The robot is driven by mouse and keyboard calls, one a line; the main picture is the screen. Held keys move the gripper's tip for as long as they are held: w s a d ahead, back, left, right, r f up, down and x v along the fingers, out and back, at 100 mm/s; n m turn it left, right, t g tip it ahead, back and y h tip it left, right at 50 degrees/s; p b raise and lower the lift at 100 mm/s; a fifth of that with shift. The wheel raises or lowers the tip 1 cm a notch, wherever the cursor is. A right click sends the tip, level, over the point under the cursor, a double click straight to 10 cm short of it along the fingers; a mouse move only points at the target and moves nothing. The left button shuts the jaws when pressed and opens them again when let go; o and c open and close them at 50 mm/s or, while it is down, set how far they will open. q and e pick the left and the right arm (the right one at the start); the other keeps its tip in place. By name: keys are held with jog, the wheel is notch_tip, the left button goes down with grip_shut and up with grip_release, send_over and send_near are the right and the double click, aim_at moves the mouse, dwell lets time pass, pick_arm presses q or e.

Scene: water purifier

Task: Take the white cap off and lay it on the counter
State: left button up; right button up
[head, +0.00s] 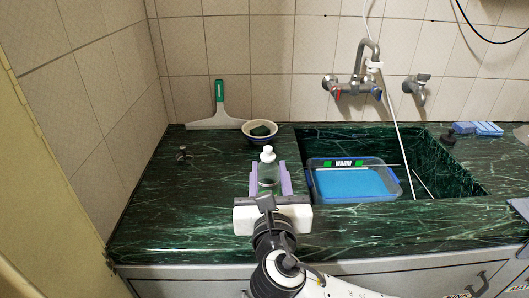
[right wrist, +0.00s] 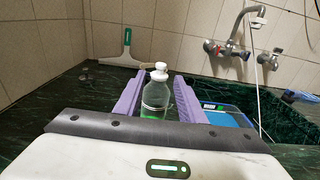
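A clear bottle (head: 268,175) with green at its lower part stands upright on the dark green counter (head: 190,215). Its white cap (head: 267,154) is on top; the cap also shows in the right wrist view (right wrist: 160,72), above the bottle (right wrist: 156,98). My right gripper (head: 269,166) is open, with one purple finger on each side of the bottle. The cap rises above the fingers in the head view. Whether the fingers touch the bottle is hard to tell; the bottle's base is hidden by my gripper. My left gripper is out of view.
A bowl (head: 260,136) and a squeegee (head: 219,110) are at the back. The sink (head: 430,165) on the right holds a blue tub (head: 365,197); the tap (head: 360,75) is above. A small knob (head: 182,154) stands at left. The left counter is mostly clear.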

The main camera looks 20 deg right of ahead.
aim_at(268, 153)
jog(key=x, duration=0.8)
jog(key=shift+w+d+r, duration=0.1)
jog(key=shift+w, duration=0.05)
grip_shut()
